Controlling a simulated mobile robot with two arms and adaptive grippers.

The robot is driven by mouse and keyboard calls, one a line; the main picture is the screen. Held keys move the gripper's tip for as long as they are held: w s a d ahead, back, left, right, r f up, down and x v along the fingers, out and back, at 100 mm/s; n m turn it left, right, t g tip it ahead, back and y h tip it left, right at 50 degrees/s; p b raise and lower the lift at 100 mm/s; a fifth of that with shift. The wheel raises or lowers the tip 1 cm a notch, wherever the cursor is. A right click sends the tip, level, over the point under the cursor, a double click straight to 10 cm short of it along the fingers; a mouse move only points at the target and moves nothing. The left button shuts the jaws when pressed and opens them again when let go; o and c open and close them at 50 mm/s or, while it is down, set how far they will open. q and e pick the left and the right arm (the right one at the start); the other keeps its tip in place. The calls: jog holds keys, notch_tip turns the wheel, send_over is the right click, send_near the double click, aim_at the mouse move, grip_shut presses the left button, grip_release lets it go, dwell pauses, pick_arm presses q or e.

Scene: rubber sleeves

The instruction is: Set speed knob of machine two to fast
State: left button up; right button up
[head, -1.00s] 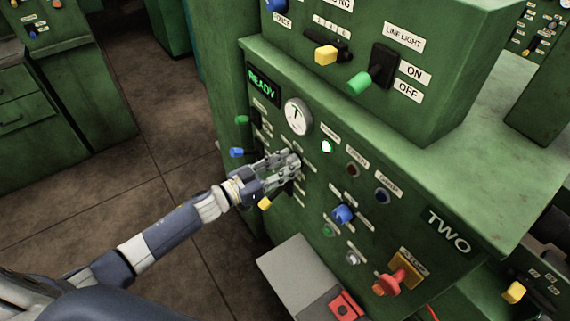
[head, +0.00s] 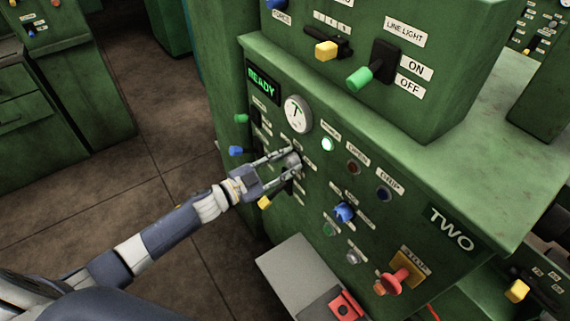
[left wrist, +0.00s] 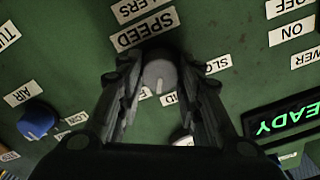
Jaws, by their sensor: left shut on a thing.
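The green machine (head: 470,194) labelled TWO stands in front of me. Its grey speed knob (left wrist: 158,72) sits beside the SPEED label (left wrist: 145,28) in the left wrist view, where the panel appears upside down. The knob's white pointer line points down in that picture, toward a label partly hidden by my fingers. A SLOW label (left wrist: 218,64), partly covered, is to the right. My left gripper (head: 294,161) is shut on the knob, one finger on each side. A FAST label is not readable. My right gripper is not in view.
Near the knob are a round gauge (head: 298,115), a lit green lamp (head: 327,144), a blue knob (head: 343,212) and a yellow lever tip (head: 265,201). A red stop button (head: 392,282) is lower right. The floor at left (head: 150,130) is clear.

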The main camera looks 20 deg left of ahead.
pick_arm(q)
jog(key=shift+f+m+b, duration=0.1)
jog(key=shift+m+b, duration=0.45)
jog(key=shift+m, duration=1.65)
jog(key=o, duration=1.1)
jog(key=shift+c, duration=0.2)
jog(key=shift+s, duration=0.15)
jog(key=v, duration=1.1)
jog(key=shift+s+a, duration=0.3)
